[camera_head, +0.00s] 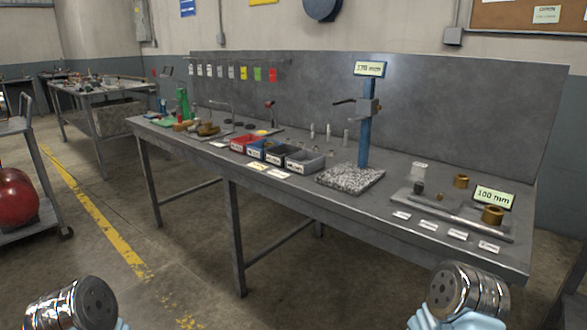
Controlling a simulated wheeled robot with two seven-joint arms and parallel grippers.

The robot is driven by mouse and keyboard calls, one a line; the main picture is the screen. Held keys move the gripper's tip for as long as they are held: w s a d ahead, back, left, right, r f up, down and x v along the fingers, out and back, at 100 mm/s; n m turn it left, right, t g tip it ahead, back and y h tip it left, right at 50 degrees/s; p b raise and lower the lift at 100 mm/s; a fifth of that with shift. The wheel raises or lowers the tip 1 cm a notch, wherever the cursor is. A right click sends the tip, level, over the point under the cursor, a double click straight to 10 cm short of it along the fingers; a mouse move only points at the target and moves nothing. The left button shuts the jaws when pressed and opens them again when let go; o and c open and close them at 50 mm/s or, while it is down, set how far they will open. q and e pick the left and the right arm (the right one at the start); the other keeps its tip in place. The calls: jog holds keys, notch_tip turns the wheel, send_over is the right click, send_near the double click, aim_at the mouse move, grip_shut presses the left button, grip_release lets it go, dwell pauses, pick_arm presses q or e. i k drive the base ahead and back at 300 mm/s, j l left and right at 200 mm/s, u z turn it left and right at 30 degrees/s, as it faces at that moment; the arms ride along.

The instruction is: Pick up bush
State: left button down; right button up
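A brass bush (493,215) stands near the right end of the grey workbench (400,257), in front of a "100 mm" sign (494,197). A second brass ring-shaped piece (461,181) stands a little behind it and to the left. A much smaller brass piece (440,197) lies farther left. I cannot tell which piece the task means. Chrome and light blue parts of my two arms show at the bottom left and bottom right, apart from the bench. The fingers of both grippers are out of view.
A blue height stand (365,138) on a speckled granite base (351,178) rises mid-bench. Red, blue and dark bins (304,160) stand to its left. White labels line the front edge. A cart with a red tank (15,198) stands at left. The floor before the bench is clear.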

aim_at(493, 215)
jog(key=z, duration=1.4)
jog(key=i+j, duration=0.1)
jog(key=j, duration=0.55)
jog(key=i+j+z, duration=0.1)
jog(key=j, duration=0.5)
